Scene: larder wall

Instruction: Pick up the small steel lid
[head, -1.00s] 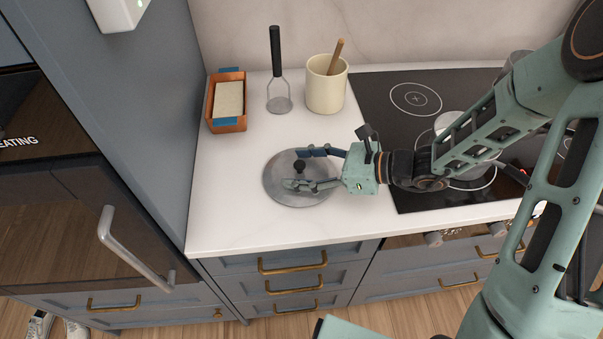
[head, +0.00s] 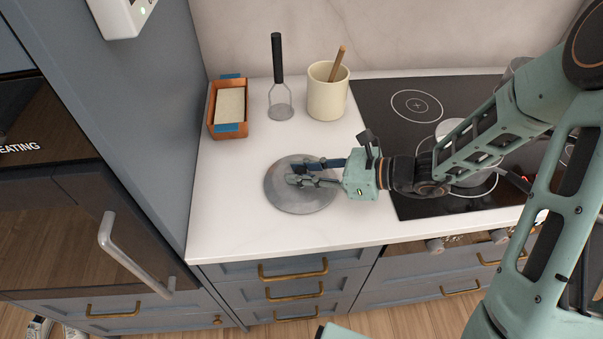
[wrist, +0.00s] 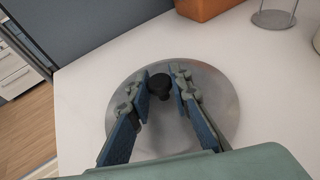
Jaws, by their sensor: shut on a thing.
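The small steel lid (head: 302,202) is a round grey disc with a black knob in its middle. It lies on the white counter in the head view, left of the hob. In the wrist view the lid (wrist: 218,115) shows below my fingers, with its knob (wrist: 160,84) between the fingertips. My gripper (head: 303,173) reaches in from the right and is shut on the lid's knob. It also shows in the wrist view (wrist: 160,85). The fingers hide most of the knob in the head view. The lid appears flat on the counter.
A copper tray (head: 214,108) with a pale block, a masher (head: 278,75) and a cream crock (head: 327,98) stand at the back. The black hob (head: 415,125) with a pot (head: 452,130) is to the right. A tall blue-grey cabinet (head: 145,110) borders the left. The counter's front left is clear.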

